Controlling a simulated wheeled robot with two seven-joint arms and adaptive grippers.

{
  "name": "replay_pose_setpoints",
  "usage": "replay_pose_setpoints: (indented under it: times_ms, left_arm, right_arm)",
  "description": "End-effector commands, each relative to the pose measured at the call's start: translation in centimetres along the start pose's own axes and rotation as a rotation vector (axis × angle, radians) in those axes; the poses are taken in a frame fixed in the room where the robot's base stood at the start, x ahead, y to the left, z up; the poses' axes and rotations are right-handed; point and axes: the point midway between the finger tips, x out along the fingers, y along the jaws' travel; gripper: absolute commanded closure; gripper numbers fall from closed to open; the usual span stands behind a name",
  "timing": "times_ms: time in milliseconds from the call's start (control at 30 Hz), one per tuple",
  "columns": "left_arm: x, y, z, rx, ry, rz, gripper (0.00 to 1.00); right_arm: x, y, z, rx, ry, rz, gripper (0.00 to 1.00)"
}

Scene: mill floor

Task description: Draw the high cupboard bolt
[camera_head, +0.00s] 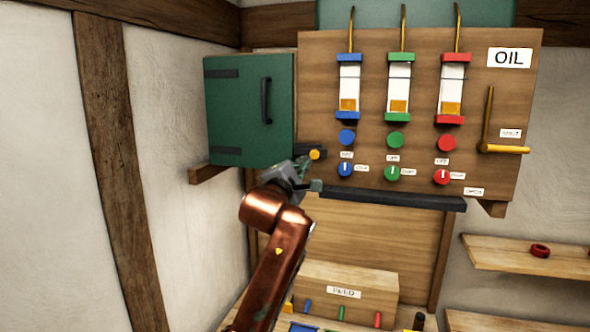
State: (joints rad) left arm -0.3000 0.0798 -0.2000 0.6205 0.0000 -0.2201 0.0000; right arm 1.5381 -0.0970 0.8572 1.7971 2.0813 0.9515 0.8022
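The green high cupboard (232,108) hangs on the wall at the upper left, its door shut, with a dark upright handle (266,101). The bolt (314,154) shows as a yellow round knob on a dark body, just right of the cupboard's lower right corner. Whether the upper finger touches the bolt I cannot tell. The bolt's left part is partly hidden.
The wooden OIL panel (480,133) with coloured gauges, buttons and knobs is close right of my gripper. A dark ledge (400,198) runs beneath it. A wooden labelled box (345,292) stands below. A shelf (510,258) holds a red ring (540,250).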

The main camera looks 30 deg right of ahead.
Motion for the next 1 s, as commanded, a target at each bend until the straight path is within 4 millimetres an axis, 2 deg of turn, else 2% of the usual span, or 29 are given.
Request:
replay_pose_setpoints:
  times_ms: [367,467,633,900,1000]
  left_arm:
    - [0.0,0.0,0.0,0.000,0.000,0.000,0.60]
    - [0.4,0.0,0.0,0.000,0.000,0.000,0.60]
    - [1.7,0.1,0.2,0.000,-0.001,0.000,0.60]
    - [4.1,0.2,0.3,0.001,-0.001,0.001,0.60]
    - [4.7,0.2,0.6,0.000,-0.003,0.001,0.60]
  right_arm:
    - [0.0,0.1,0.2,0.001,-0.005,0.001,1.00]
    - [-0.3,-0.1,-0.5,0.001,-0.005,0.000,1.00]
    - [-1.1,-0.7,-2.9,-0.004,-0.008,-0.003,1.00]
    - [-7.2,-0.8,-2.8,0.001,-0.012,-0.004,1.00]
    - [-8.8,-0.8,-2.6,0.001,-0.014,-0.005,1.00]
